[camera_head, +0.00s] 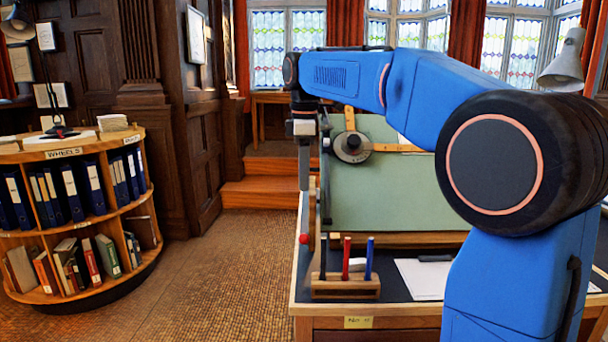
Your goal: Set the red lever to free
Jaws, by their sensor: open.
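A small red knob (304,239) shows at the left edge of the drafting table, beside the tilted green board (385,195). It looks like the end of the red lever; its arm is thin and hard to make out, and I cannot read which setting it is at. My gripper (304,186) hangs down from the blue arm, above the red knob in the picture and apart from it. The fingers are seen nearly edge on, with nothing visible between them. My arm hides part of the board's upper right.
A wooden holder (345,287) with pens, an eraser and a white paper sheet (422,278) lie on the table's front. A drafting arm with a round dark head (352,147) lies across the board. A round bookcase (75,147) stands left. The floor between is clear.

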